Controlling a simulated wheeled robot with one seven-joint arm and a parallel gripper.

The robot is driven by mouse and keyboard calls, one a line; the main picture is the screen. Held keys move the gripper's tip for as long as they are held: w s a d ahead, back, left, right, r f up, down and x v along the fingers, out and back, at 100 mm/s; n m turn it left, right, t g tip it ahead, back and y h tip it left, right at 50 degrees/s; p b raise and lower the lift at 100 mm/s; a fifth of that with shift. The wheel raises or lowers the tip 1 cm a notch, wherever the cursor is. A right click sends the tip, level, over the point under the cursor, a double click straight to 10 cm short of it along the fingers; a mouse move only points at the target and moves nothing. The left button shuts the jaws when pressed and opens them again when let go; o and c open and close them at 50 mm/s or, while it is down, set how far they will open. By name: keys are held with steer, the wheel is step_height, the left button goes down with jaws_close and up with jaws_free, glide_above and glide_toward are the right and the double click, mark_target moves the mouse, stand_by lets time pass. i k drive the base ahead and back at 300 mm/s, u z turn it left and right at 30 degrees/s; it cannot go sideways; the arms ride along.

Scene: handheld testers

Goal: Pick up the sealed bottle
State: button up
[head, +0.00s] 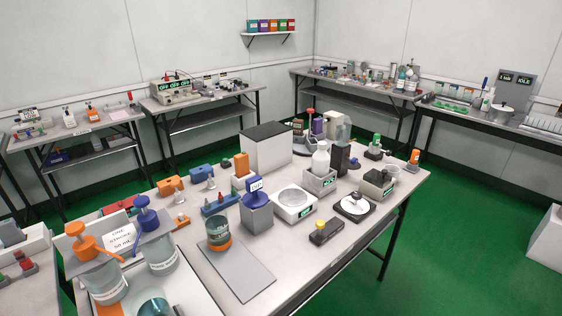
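A white bottle (321,158) with a narrow top stands upright in a grey holder (320,184) with a small green display, right of the middle of the near table. I cannot tell from this view which bottle is sealed. A glass jar with an orange band (218,233) stands on a grey plate nearer to me. My gripper is not in view.
The near table (370,215) is crowded: a grey box with a dark top (265,150), a white round-topped device (293,203), a black-and-yellow tester (325,231), and orange (82,238) and blue (144,212) pumps at front left. Green floor (470,230) is open at right.

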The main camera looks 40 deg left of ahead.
mark_target(321, 159)
steer(key=u, duration=0.4)
steer(key=i, duration=0.9)
steer(key=u, duration=0.4)
